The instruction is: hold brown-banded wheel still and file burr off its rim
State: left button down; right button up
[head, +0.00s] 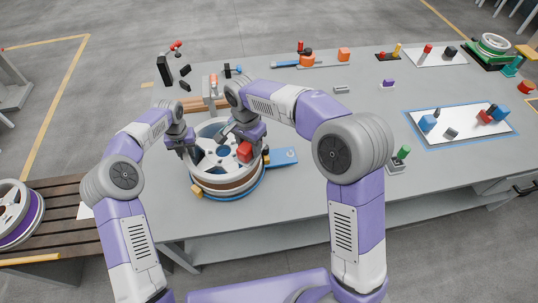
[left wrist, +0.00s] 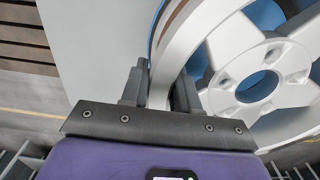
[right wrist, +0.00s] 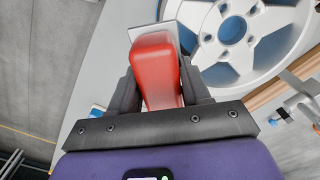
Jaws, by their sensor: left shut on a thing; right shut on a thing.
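The brown-banded wheel (head: 222,187) lies flat on the near left part of the table, white spokes facing up. My left gripper (head: 187,152) is shut on its rim at the left side; in the left wrist view the rim (left wrist: 172,45) passes between the two fingers (left wrist: 160,92). My right gripper (head: 238,137) is above the right part of the wheel, shut on a red-handled tool (right wrist: 155,70). A pale flat piece shows beyond the red handle, close to the wheel rim; whether it touches cannot be told. I cannot make out the burr.
A blue plate (head: 284,157) lies at the wheel's right. A blue-edged white mat (head: 460,140) with small blocks is further right. A green block (head: 403,152) stands in a grey holder. Another wheel with a purple band (head: 18,215) lies on the slatted bench at left.

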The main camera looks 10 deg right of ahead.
jog(key=shift+a, duration=0.3)
jog(key=shift+f, duration=3.2)
jog(key=shift+w+d+f, duration=0.15)
jog(key=shift+w+f, duration=0.05)
jog(key=shift+f, duration=0.2)
jog(key=shift+w+d+f, duration=0.15)
jog(key=shift+w+f, duration=0.05)
jog(key=shift+f, duration=0.2)
jog(key=shift+c, duration=0.5)
jog(key=shift+w+d, duration=0.65)
jog(key=shift+w, duration=0.25)
jog(key=shift+w+d, duration=0.65)
jog(key=shift+w, duration=0.3)
jog(key=shift+w+d, duration=0.65)
jog(key=shift+w, duration=0.25)
jog(key=shift+s+a, duration=0.75)
jog(key=shift+s, duration=0.3)
jog(key=shift+s+a, duration=0.7)
jog(key=shift+s, duration=0.35)
jog(key=shift+s+a, duration=0.75)
jog(key=shift+s, duration=0.3)
pick_arm(q)
jog(key=shift+a, duration=0.3)
pick_arm(e)
jog(key=shift+r, duration=4.25)
